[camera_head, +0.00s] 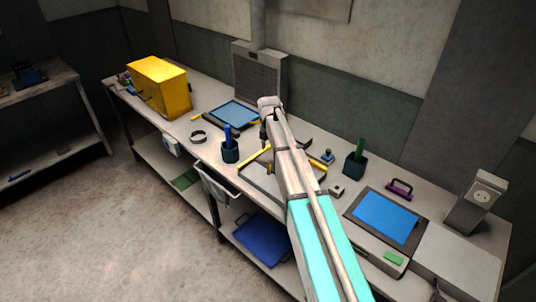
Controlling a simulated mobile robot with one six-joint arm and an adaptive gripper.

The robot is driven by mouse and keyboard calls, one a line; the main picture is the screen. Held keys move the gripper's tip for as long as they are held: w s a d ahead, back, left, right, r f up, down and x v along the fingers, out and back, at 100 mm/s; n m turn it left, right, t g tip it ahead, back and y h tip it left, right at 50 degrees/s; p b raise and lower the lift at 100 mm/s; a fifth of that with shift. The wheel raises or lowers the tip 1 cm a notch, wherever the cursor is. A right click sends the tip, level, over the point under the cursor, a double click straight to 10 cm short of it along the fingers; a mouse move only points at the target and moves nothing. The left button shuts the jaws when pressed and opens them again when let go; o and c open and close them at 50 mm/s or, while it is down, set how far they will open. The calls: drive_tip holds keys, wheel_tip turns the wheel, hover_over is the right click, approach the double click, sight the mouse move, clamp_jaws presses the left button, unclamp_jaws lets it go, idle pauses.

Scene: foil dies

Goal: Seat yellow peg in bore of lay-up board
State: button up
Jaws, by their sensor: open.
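A pale board (258,184) with yellow strips on its edge lies mid-bench, partly hidden behind my arm; it looks like the lay-up board. A small yellow upright piece (269,169) shows at this board beside my arm and may be the yellow peg; I cannot tell whether it is in a bore. Another short yellow piece (196,117) lies on the bench by the yellow box. No bore can be made out. My gripper (263,139) is open, pointing down above the bench behind the board, apparently empty. Its fingertips are small and hard to make out.
A dark cup (230,153) with blue items stands left of the board, and a dark green holder (354,167) stands right. A blue-topped tray (234,115), a yellow box (160,86) and a grey ring (198,136) are further left. A blue-screened panel (385,214) lies right.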

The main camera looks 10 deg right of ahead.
drive_tip(key=s+a+m, duration=0.1)
drive_tip(key=s+m, duration=2.5)
drive_tip(key=s, duration=0.3)
drive_tip(key=shift+m, duration=0.3)
drive_tip(key=shift+a, duration=0.1)
